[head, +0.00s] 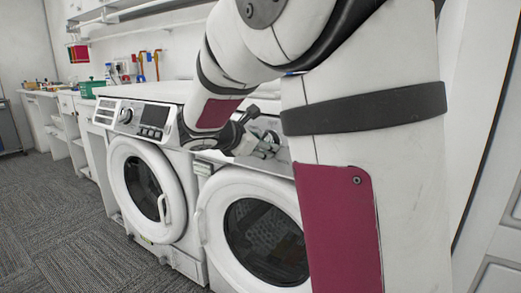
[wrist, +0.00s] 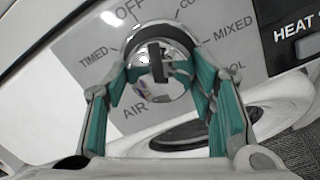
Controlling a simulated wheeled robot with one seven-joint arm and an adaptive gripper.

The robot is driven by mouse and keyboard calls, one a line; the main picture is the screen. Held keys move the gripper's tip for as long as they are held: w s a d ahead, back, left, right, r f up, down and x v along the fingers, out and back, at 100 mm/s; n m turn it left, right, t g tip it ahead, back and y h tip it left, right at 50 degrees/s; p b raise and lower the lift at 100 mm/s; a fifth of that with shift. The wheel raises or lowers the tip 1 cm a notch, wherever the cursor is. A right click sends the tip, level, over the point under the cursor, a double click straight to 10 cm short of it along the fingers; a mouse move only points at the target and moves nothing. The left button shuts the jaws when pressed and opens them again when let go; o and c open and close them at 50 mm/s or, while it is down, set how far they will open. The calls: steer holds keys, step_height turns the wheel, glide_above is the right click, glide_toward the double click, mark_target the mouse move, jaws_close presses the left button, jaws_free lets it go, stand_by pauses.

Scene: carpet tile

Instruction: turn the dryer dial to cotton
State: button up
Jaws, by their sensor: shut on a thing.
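The dryer (head: 210,205) is the right one of two white front loaders in the head view. Its dial (wrist: 150,88) is a round chrome knob with a dark raised bar, in the middle of the wrist view. Around it the panel reads OFF at the top, TIMED and AIR at left, a partly cut-off "CO" (wrist: 187,14) at upper right, MIXED at right and a word ending in "OL". The bar stands nearly upright, its upper end between OFF and "CO". My gripper (wrist: 158,68), with teal-padded fingers, is shut on the dial from both sides. In the head view my gripper (head: 262,143) hides most of the dial.
A second machine (head: 128,118) with its own knob and display stands close at left. A HEAT label with a dark button (wrist: 305,45) is right of the dial. A counter with a green box (head: 90,89) lies farther left. The carpet (head: 75,225) is clear in front.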

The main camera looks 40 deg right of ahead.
steer(key=m+b, duration=0.3)
steer(key=m, duration=0.2)
stand_by(0.5)
steer(key=o, duration=1.1)
steer(key=shift+o, duration=0.2)
steer(key=v, duration=1.2)
steer(key=shift+w, duration=0.25)
steer(key=shift+s, duration=0.1)
